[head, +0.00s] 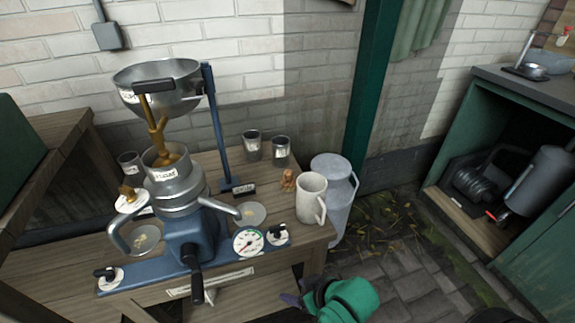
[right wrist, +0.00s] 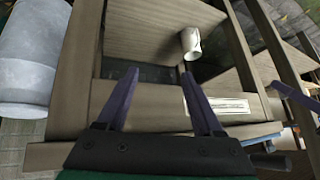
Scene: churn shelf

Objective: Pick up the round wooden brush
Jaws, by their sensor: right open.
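I cannot pick out the round wooden brush with certainty. A pale cylindrical thing (right wrist: 191,43) with a light open end lies on the lower shelf (right wrist: 150,30) in the right wrist view; whether it is the brush I cannot tell. A small brown thing (head: 288,180) stands on the table beside the mug in the head view; its shape is too small to tell. My right gripper (head: 292,299) is at the table's front right, low down. In the right wrist view the right gripper (right wrist: 160,73) is open and empty, its fingers pointing toward the lower shelf.
A green cabinet (head: 535,245) is further right, with paving between.

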